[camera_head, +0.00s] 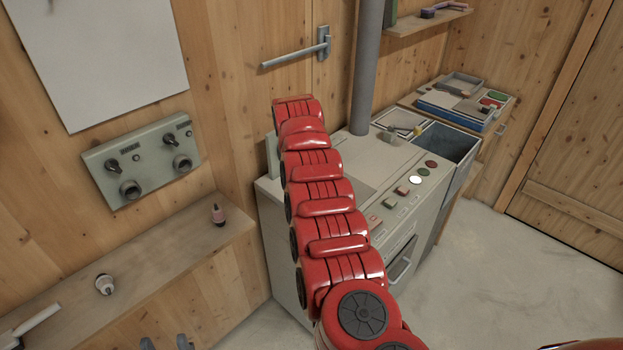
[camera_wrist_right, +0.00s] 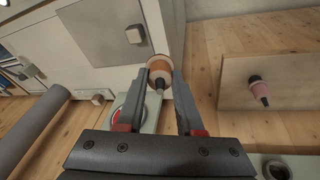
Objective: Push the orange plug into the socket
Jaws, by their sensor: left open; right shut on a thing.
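The orange plug (camera_wrist_right: 160,68), with pale rings, is between the fingertips of my right gripper (camera_wrist_right: 164,82), which is shut on it in the right wrist view. In the head view my red right arm reaches up the middle, and its gripper and the orange plug cannot be seen there. A grey-green wall panel (camera_head: 148,143) carries two black knobs and two round sockets, a left one (camera_head: 130,189) and a right one (camera_head: 182,163). The plug is apart from these sockets. My left gripper (camera_head: 166,344) is open at the bottom edge, only its tips showing.
A pink plug (camera_head: 217,213) stands and a white plug (camera_head: 105,284) lies on the wooden ledge (camera_head: 165,245). A grey machine (camera_head: 350,165) with coloured buttons stands behind my right arm. A grey pipe (camera_head: 367,70) rises from it. The floor at right is clear.

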